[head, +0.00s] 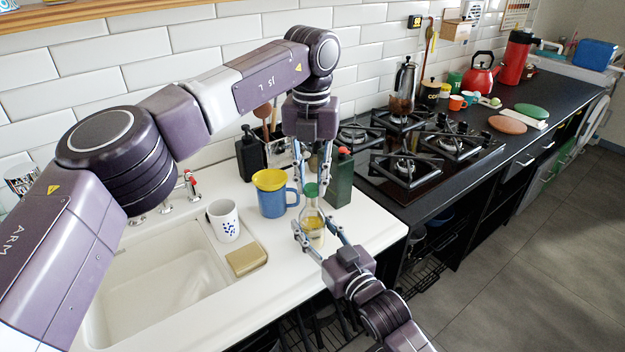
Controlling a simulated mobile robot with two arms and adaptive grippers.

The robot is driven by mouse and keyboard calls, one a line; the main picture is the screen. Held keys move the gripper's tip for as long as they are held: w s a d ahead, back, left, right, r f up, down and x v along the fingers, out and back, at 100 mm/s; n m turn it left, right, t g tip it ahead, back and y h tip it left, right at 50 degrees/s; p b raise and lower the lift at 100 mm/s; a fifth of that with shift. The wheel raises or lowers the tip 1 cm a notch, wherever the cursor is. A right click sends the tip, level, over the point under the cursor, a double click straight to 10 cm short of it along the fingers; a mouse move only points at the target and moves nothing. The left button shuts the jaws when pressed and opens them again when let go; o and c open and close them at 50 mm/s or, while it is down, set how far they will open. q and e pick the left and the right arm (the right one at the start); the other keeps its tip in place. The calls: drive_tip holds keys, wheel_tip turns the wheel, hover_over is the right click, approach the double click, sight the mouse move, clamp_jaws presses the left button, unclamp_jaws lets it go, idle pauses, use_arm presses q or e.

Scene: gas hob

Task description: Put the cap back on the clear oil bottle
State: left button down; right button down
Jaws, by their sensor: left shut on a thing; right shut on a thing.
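The clear oil bottle (313,237), with yellowish oil in it, stands upright near the front right of the white counter. My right gripper (314,226) comes from below and is shut around its body. The green cap (311,190) is at the top of the bottle's neck. My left gripper (311,186) points down from above and is shut on the cap. The cap looks in line with the neck, but I cannot tell whether it is seated or just above it. The fingers partly hide the bottle.
A dark green bottle with a red top (340,180) stands close behind the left gripper. A blue mug with a yellow top (271,194), a white mug (224,221) and a tan block (246,259) are to the left. The gas hob (425,165) is to the right.

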use_arm(q)
drive_tip(key=m, duration=0.6)
drive_tip(key=shift+s+d+f, duration=0.1)
drive_tip(key=shift+s, duration=0.25)
use_arm(e)
drive_tip(key=shift+w+d+f, duration=0.1)
drive_tip(key=shift+w+d, duration=0.05)
drive_tip(key=shift+d, duration=0.1)
use_arm(q)
drive_tip(key=m, duration=0.3)
drive_tip(key=shift+m, duration=0.4)
drive_tip(key=m, duration=0.3)
drive_tip(key=shift+m, duration=0.4)
drive_tip(key=m, duration=0.5)
drive_tip(key=shift+m, duration=0.3)
drive_tip(key=m, duration=0.6)
drive_tip(key=shift+m, duration=0.4)
drive_tip(key=c, duration=1.7)
unclamp_jaws()
drive_tip(key=shift+w+a, duration=0.1)
drive_tip(key=shift+a, duration=0.15)
use_arm(e)
drive_tip(key=shift+a+f, duration=0.1)
use_arm(q)
drive_tip(key=shift+w, duration=0.1)
